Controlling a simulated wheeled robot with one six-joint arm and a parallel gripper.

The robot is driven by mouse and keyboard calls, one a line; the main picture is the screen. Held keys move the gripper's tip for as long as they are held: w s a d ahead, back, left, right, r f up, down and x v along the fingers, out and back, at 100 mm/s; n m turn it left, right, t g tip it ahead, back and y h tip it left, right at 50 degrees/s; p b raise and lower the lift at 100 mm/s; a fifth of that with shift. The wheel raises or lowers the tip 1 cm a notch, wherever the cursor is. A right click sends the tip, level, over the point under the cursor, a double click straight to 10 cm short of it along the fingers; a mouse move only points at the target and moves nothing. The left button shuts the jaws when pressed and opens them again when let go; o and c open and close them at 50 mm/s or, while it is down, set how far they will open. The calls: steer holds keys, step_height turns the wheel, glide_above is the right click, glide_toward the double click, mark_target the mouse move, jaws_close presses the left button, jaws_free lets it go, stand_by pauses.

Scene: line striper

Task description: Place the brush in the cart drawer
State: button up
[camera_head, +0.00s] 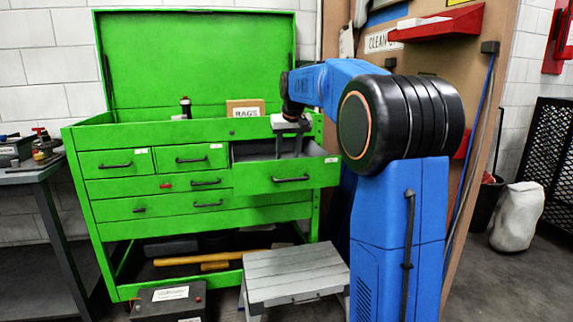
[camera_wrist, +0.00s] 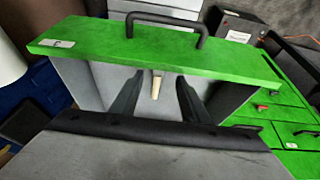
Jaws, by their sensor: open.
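The green cart (camera_head: 160,205) stands with its lid up. Its upper right drawer (camera_head: 285,174) is pulled out and also fills much of the wrist view (camera_wrist: 225,64). My gripper (camera_head: 291,150) points down into this drawer, with its fingers partly below the rim. In the wrist view its two dark fingers (camera_wrist: 158,92) are apart. A pale wooden end, apparently the brush's handle (camera_wrist: 156,84), shows between them inside the drawer, with a gap on both sides. The rest of the brush is hidden by my gripper.
A box marked RAGS (camera_head: 245,108) and a dark bottle (camera_head: 185,107) stand on the cart top. A grey step stool (camera_head: 293,274) is below the drawer. A dark workbench (camera_head: 42,170) is at the left. A tool board (camera_head: 495,130) stands behind my arm.

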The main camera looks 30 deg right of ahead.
steer(key=shift+v, duration=1.1)
steer(key=shift+s+a, duration=0.15)
steer(key=s+a+f+n, duration=0.1)
steer(key=s+a+f, duration=0.2)
steer(key=s+a, duration=0.6)
steer(key=s+a+f+n, duration=0.1)
steer(key=s+a+f, duration=0.25)
steer(key=s, duration=0.95)
steer(key=s+a+f, duration=0.3)
steer(key=s+f, duration=0.4)
steer(key=s, duration=0.3)
steer(key=s+a+f+n+y, duration=0.1)
steer(key=s+a+f, duration=0.3)
steer(key=s+f, duration=0.4)
steer(key=s, duration=0.2)
steer(key=shift+s, duration=0.35)
steer(key=shift+a+r, duration=0.1)
steer(key=shift+a, duration=0.05)
